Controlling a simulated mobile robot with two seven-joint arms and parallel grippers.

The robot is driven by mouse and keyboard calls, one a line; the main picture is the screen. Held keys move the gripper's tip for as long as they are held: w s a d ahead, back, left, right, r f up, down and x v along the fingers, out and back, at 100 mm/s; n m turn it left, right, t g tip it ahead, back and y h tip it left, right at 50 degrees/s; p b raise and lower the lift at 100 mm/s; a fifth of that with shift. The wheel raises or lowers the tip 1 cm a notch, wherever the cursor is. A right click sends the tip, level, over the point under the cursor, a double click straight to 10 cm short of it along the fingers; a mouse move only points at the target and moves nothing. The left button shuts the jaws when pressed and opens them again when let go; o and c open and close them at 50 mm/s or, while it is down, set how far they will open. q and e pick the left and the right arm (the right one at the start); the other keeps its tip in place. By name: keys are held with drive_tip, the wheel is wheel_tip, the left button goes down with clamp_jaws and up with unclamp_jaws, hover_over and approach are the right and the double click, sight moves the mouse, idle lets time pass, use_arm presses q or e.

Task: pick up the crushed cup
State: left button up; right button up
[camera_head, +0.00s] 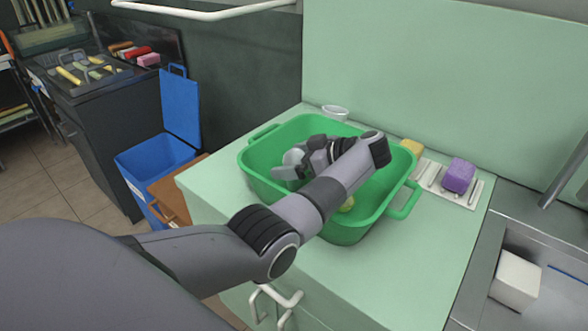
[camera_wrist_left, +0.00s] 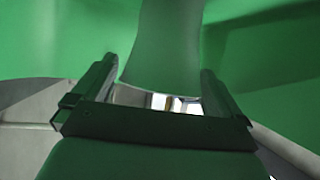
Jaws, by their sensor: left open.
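The crushed cup seems to be the pale, see-through shape (camera_wrist_left: 162,45) between the fingers in the left wrist view; green shows through it. In the head view a whitish rounded piece (camera_head: 293,156) shows beside my gripper inside the green basin (camera_head: 350,232), probably the same cup. My left gripper (camera_head: 284,172) is down in the basin at its left side. In the left wrist view its two fingers (camera_wrist_left: 159,72) are apart, one on each side of the cup, and I cannot tell whether they touch it. My arm hides part of the basin. My right gripper is not in view.
A clear cup (camera_head: 335,112) stands behind the basin. A yellow sponge (camera_head: 412,147) and a purple sponge (camera_head: 459,175) lie right of it. A yellowish item (camera_head: 347,203) is in the basin. A blue bin (camera_head: 155,165) stands left, and a sink (camera_head: 545,270) is at right.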

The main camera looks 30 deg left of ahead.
use_arm(q)
drive_tip(key=c, duration=0.9)
